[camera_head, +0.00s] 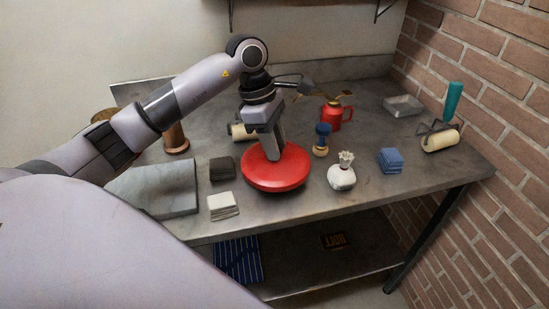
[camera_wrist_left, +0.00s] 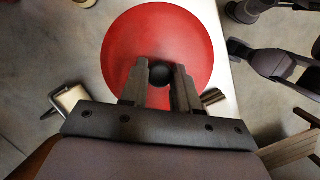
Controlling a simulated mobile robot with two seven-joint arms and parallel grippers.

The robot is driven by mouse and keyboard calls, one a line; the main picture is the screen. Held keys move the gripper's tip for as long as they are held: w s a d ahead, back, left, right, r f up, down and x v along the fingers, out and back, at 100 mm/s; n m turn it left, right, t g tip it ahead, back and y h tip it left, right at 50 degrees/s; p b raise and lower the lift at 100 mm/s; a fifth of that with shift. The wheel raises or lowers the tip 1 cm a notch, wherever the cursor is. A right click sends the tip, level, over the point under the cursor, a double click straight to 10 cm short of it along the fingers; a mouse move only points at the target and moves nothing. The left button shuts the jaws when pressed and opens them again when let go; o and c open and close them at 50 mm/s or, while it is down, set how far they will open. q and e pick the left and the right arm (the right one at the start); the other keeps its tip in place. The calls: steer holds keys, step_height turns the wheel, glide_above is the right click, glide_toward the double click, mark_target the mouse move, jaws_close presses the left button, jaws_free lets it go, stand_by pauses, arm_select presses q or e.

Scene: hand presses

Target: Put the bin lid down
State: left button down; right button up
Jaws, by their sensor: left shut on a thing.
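The bin lid (camera_head: 290,175) is a round red disc near the front edge of the metal worktop, in the middle of the head view. It also fills the upper middle of the left wrist view (camera_wrist_left: 128,45). My left gripper (camera_head: 272,155) comes down on it from above. In the left wrist view its two fingers (camera_wrist_left: 160,76) are shut on the lid's dark round knob (camera_wrist_left: 160,77). The lid looks level and low over the worktop; I cannot tell whether its underside touches. My right gripper is not in view.
On the worktop (camera_head: 300,212), a dark stack (camera_head: 222,168), white folded cloths (camera_head: 223,207) and a grey slab (camera_head: 160,190) lie left of the lid. A white pouch (camera_head: 342,178), a brush (camera_head: 321,140) and blue cloths (camera_head: 390,161) stand right. A red can (camera_head: 332,118) is behind.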

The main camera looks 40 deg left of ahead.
mark_target(261, 154)
arm_select(q)
step_height(261, 154, down, 5)
steer(key=shift+r, duration=0.2)
steer(key=shift+f, duration=0.2)
steer(key=c, duration=0.8)
jaws_free()
steer(key=shift+r, duration=0.15)
steer(key=v, duration=1.2)
steer(key=shift+a+b, duration=0.1)
steer(key=shift+b, duration=0.3)
